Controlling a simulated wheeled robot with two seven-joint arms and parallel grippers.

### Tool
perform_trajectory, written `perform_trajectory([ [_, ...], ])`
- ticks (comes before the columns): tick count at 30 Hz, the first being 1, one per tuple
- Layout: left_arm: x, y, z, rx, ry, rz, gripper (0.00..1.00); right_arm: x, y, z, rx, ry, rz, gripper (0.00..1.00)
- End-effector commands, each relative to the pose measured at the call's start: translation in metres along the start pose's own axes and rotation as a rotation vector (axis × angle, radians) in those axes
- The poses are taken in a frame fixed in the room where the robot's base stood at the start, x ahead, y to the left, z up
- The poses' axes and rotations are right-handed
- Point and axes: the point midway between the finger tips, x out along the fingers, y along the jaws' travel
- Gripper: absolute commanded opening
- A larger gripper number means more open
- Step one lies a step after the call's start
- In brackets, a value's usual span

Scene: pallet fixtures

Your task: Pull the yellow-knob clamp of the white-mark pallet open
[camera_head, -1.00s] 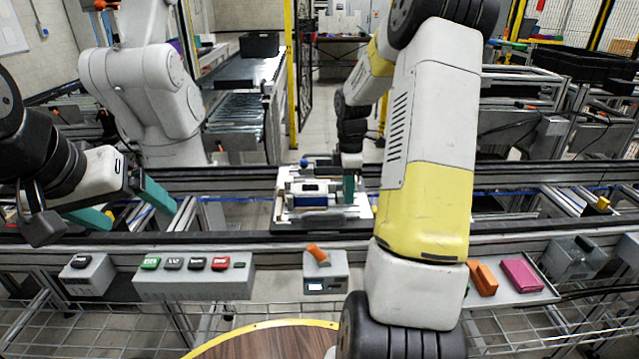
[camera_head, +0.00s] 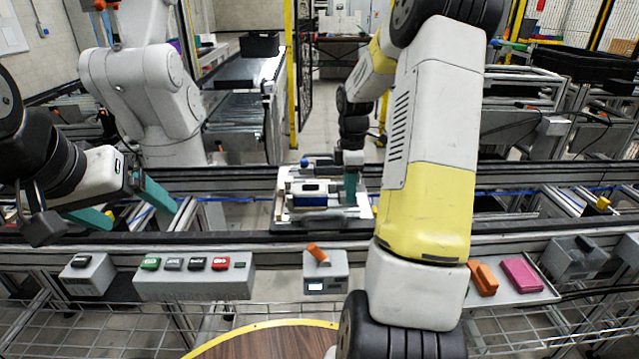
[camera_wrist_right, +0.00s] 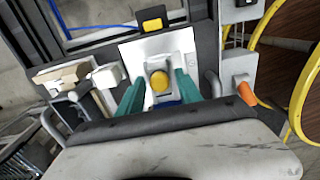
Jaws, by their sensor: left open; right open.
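The pallet (camera_head: 283,212) sits on the conveyor at the middle of the head view, with a light plate and fixtures on it. The clamp's yellow knob (camera_wrist_right: 159,82) shows in the right wrist view, on a grey block over a white plate (camera_wrist_right: 183,42). My right gripper (camera_wrist_right: 160,92) is open, its two teal fingers on either side of the knob; I cannot tell whether they touch it. In the head view the right gripper (camera_head: 351,187) is over the pallet's right side and hides part of it. My left gripper (camera_head: 122,205) is open and empty at the left, away from the pallet.
A button box (camera_head: 195,277) and a box with an orange lever (camera_head: 318,254) stand in front of the conveyor. Orange and pink blocks (camera_head: 521,274) lie on a tray at right. A blue knob (camera_head: 304,162) stands at the pallet's back. A black-and-yellow piece (camera_wrist_right: 152,20) is beyond the white plate.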

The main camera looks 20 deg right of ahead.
Motion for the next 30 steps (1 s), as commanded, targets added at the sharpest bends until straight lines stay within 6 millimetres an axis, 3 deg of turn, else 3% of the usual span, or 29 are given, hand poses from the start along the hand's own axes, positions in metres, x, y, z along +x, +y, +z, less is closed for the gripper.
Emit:
perform_trajectory([
  [24, 0.0, 0.0, 0.0, 0.0, 0.0, 0.0, 0.85, -0.067, 0.001, 0.0, 0.0, 0.0, 0.003, 0.42],
  [30, 0.0, 0.0, 0.0, 0.0, 0.0, 0.0, 0.85, -0.072, 0.0, 0.0, -0.001, 0.0, 0.001, 0.42],
])
